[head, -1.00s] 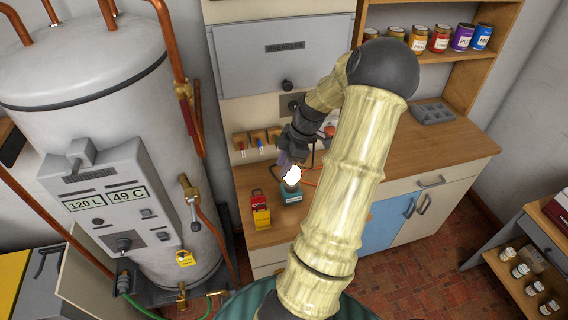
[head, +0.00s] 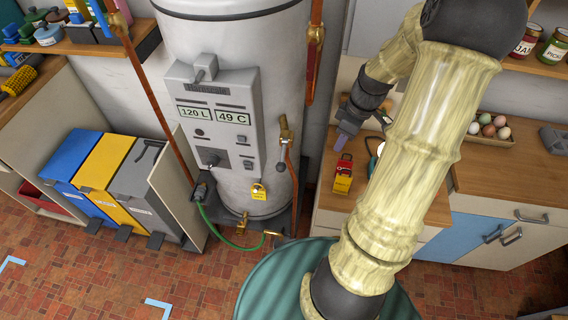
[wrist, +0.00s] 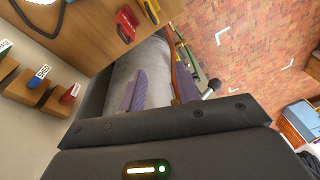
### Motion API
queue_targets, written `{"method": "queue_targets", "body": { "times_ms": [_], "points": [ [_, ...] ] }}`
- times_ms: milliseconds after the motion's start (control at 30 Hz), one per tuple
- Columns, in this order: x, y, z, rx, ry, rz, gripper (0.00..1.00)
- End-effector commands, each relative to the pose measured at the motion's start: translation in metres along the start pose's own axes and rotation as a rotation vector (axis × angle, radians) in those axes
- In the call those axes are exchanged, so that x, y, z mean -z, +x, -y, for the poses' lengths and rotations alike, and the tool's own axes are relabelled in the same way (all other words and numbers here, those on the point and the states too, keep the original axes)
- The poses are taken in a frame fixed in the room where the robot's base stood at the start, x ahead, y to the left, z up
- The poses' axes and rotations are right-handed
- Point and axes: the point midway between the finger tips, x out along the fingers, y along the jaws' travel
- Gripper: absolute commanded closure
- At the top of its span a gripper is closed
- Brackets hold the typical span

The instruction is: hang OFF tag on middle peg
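Pegs are not clearly made out. In the head view this row is out of sight behind my arm. My gripper (head: 346,140) is above the counter, pointing down-left, with nothing clearly held.
The white water heater (head: 240,90) with pipes stands left of the counter. Eggs in a tray (head: 487,139) lie at the right. Coloured bins (head: 108,170) stand far left; the brick floor is open in front.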

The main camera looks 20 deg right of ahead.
Motion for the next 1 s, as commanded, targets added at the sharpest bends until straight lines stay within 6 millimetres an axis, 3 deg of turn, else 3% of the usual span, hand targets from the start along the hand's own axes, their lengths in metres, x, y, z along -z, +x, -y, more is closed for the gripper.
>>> {"method": "queue_targets", "body": {
  "times_ms": [100,300,700,833,1000],
  "points": [
    [0.026,-0.002,0.03,-0.038,0.082,0.041,0.68],
    [0.054,-0.007,0.079,-0.113,0.247,0.061,0.68],
    [0.082,-0.019,0.176,-0.215,0.577,-0.049,0.68],
    [0.083,-0.02,0.192,-0.216,0.643,-0.081,0.68],
    [0.082,-0.02,0.194,-0.216,0.663,-0.088,0.68]
  ]
}}
